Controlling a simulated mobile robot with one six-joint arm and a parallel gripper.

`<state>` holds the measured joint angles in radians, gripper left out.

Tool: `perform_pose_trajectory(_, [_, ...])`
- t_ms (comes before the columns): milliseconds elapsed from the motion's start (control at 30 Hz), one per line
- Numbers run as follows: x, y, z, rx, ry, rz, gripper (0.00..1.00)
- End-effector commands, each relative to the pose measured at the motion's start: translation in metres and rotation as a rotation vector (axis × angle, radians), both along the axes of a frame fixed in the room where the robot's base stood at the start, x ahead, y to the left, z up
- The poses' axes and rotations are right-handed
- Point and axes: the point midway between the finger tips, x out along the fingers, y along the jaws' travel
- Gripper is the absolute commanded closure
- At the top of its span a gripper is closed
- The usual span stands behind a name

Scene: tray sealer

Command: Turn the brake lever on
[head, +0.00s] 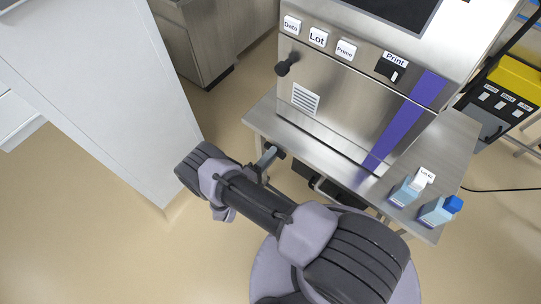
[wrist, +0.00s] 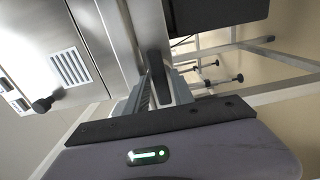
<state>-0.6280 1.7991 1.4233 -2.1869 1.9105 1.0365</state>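In the wrist view my gripper (wrist: 160,88) points at the front edge of the steel table, with its two grey fingers a little apart. A dark upright bar (wrist: 157,66) shows between the fingers; it may be the brake lever. I cannot tell whether the fingers press on it. In the head view my gripper (head: 270,158) is at the table's left front corner, beside a small black end piece. The arm hides part of this spot. No label on the bar can be read.
The sealer (head: 350,90) stands on the steel table (head: 455,150), with a black knob (head: 283,68) on its front. Two bottles (head: 405,192) (head: 436,211) stand at the table's right. A white cabinet (head: 110,80) is at the left. Knobbed rods (wrist: 215,63) show among the frame bars.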

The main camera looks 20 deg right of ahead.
Motion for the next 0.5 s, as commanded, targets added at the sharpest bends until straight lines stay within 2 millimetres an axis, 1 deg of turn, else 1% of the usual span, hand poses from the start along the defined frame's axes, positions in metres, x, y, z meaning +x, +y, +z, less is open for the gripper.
perform_pose_trajectory(267, [0.0014, -0.0019, 0.0004, 0.0, 0.0, 0.0, 0.71])
perform_pose_trajectory(300, [0.0013, -0.0018, 0.0004, 0.0, 0.0, 0.0, 0.75])
perform_pose_trajectory(433, [0.0012, -0.0017, 0.0004, 0.0, 0.0, 0.0, 1.0])
perform_pose_trajectory(500, [0.0012, -0.0017, 0.0004, 0.0, 0.0, 0.0, 1.0])
